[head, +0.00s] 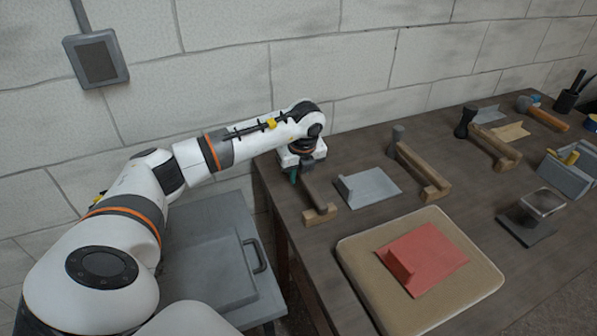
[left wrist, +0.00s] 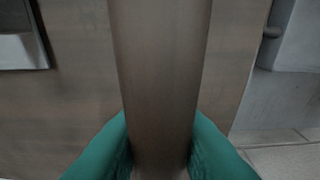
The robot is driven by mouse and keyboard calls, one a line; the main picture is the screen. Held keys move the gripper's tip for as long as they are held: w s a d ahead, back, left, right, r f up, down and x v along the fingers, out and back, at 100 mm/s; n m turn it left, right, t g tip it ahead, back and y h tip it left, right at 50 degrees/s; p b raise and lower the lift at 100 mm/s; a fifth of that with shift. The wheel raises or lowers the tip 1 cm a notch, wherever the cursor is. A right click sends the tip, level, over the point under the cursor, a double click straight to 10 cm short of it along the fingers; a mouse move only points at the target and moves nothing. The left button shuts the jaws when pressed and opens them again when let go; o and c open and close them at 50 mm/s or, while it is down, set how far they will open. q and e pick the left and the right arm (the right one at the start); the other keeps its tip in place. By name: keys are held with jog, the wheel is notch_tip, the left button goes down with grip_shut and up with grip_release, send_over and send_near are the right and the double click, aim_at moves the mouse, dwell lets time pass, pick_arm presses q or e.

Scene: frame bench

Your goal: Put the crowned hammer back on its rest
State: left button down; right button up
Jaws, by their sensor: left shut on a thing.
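My left gripper (head: 296,173) is at the left end of the bench. It is shut on a dark brown wooden handle (head: 313,190), which runs between its green fingertips in the left wrist view (left wrist: 160,70). I take this as the hammer's handle; its head is not visible, so I cannot see a crown. A light wooden block (head: 320,215), likely part of a rest, is at the handle's near end; I cannot tell whether they touch. My right gripper is not in view.
A grey metal plate (head: 370,187) lies just right of the held handle. Further right are hammer-like tools on wooden pieces (head: 424,172) (head: 493,143). A tan board (head: 355,262) with a red plate (head: 436,258) lies in front. A grey lidded box (head: 205,270) stands left of the bench.

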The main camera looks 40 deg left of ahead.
pick_arm(q)
jog(key=shift+f, duration=0.1)
jog(key=shift+f, duration=0.1)
jog(key=c, duration=1.3)
grip_release()
jog(key=shift+o, duration=0.2)
jog(key=shift+r, duration=0.3)
jog(key=shift+d+r, duration=0.1)
jog(key=shift+r, duration=0.15)
jog(key=b+v, duration=0.2)
jog(key=v, duration=0.9)
jog(key=shift+s+r, duration=0.1)
